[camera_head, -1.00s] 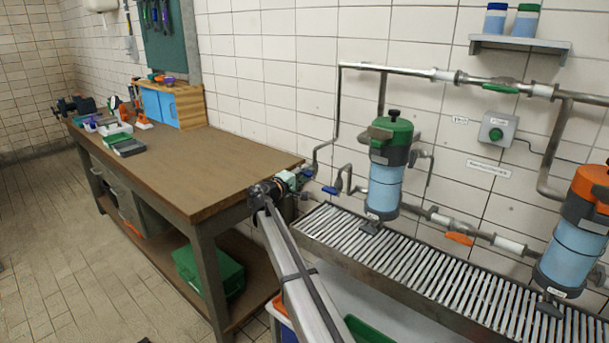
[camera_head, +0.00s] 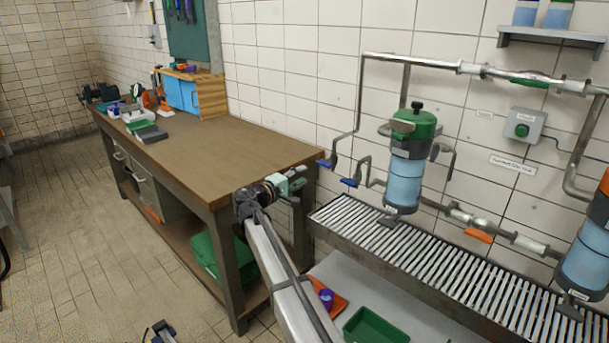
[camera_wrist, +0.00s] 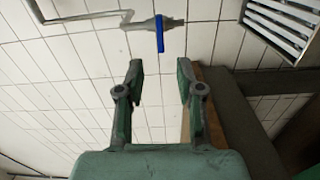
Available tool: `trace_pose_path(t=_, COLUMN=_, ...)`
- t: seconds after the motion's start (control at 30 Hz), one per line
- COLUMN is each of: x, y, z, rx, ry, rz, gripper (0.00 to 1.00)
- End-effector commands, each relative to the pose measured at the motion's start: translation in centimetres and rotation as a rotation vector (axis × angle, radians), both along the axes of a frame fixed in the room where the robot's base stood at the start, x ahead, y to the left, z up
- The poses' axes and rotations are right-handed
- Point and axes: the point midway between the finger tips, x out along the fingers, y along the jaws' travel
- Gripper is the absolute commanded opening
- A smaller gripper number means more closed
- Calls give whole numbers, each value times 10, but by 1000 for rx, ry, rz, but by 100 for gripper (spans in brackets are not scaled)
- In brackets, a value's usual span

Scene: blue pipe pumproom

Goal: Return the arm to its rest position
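My arm reaches up from the bottom middle of the head view. Its gripper (camera_head: 296,182) is at the right end of the wooden workbench, near the bench's corner and left of the slatted drain grate. In the wrist view my gripper (camera_wrist: 159,75) shows two green-grey fingers spread apart with nothing between them. Beyond the fingers is the white tiled wall. A blue valve handle (camera_wrist: 160,34) on a grey pipe shows ahead of the fingertips, apart from them.
The workbench (camera_head: 225,150) stands left of my gripper. The slatted grate (camera_head: 430,265) runs to the right, with a green-topped blue filter housing (camera_head: 405,180) above it. A green tray (camera_head: 376,326) and orange item (camera_head: 328,299) lie below. The floor at left is largely clear.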

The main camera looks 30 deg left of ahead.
Motion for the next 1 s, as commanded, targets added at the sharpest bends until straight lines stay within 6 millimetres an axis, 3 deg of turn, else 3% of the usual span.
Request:
trace_pose_path(t=0.4, x=0, y=0, z=-1, rx=4, ry=3, rz=-1, gripper=36)
trace_pose_path(t=0.57, x=-6, y=-6, z=-20, rx=65, ry=76, rz=-1, gripper=36)
trace_pose_path(t=0.67, x=-25, y=-23, z=-61, rx=139, ry=185, rz=0, gripper=36)
trace_pose_path(t=0.77, x=-39, y=-51, z=-118, rx=193, ry=305, rz=-23, gripper=36)
trace_pose_path(t=1.0, x=-71, y=-147, z=-250, rx=301, ry=569, rz=-137, gripper=36)
